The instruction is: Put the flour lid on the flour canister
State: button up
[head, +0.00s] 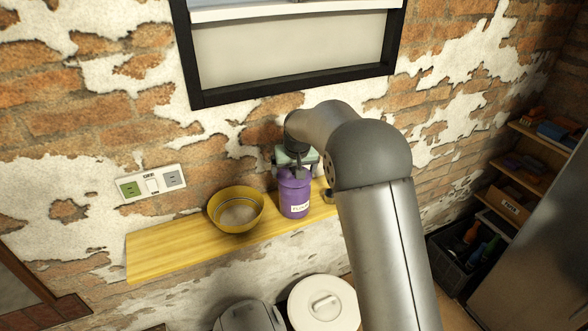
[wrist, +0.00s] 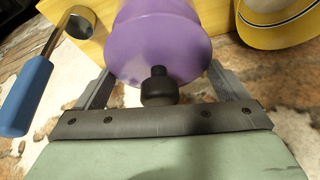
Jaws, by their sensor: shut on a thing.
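The purple flour canister (head: 294,198) stands upright on the wooden shelf, with a white label on its front. My gripper (head: 298,170) is directly above its top and hides part of it. In the wrist view, the purple flour lid (wrist: 150,68) with its black knob (wrist: 159,90) lies between the fingers of my gripper (wrist: 162,75), which is shut on it. The lid is lined up over the canister (wrist: 155,14). I cannot tell whether the lid rests on the rim or hangs just above it.
A yellow bowl (head: 214,208) stands left of the canister on the narrow shelf (head: 150,250). In the wrist view, a blue-handled scoop (wrist: 28,95) lies beside the canister. The brick wall (head: 85,110) is close behind, with a black-framed window (head: 290,85) above.

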jog(key=shift+f+b, duration=0.3)
jog(key=shift+f, duration=0.2)
jog(key=o, duration=0.8)
jog(key=shift+r+p, duration=0.65)
jog(key=shift+r, duration=0.1)
jog(key=shift+s+r, duration=0.1)
jog(key=shift+r, duration=0.25)
jog(key=b+v, duration=0.3)
jog(key=v, duration=0.8)
jog(key=s+d, duration=0.8)
jog(key=s, duration=0.2)
jog(key=s+d+f+m+g, duration=0.1)
jog(key=s+d+f, duration=0.2)
jog(key=s, duration=0.6)
jog(key=s+d+f+g, duration=0.1)
jog(key=s+d+f, duration=0.2)
jog(key=s, duration=0.7)
jog(key=s+d+f+m+g+h, duration=0.1)
jog(key=s+d, duration=0.3)
jog(key=s, duration=0.5)
jog(key=shift+s+d+f+m, duration=0.1)
jog(key=shift+d+f+m, duration=0.05)
jog(key=shift+f, duration=0.3)
jog(key=shift+s+d+f+m, duration=0.15)
jog(key=shift+f, duration=0.3)
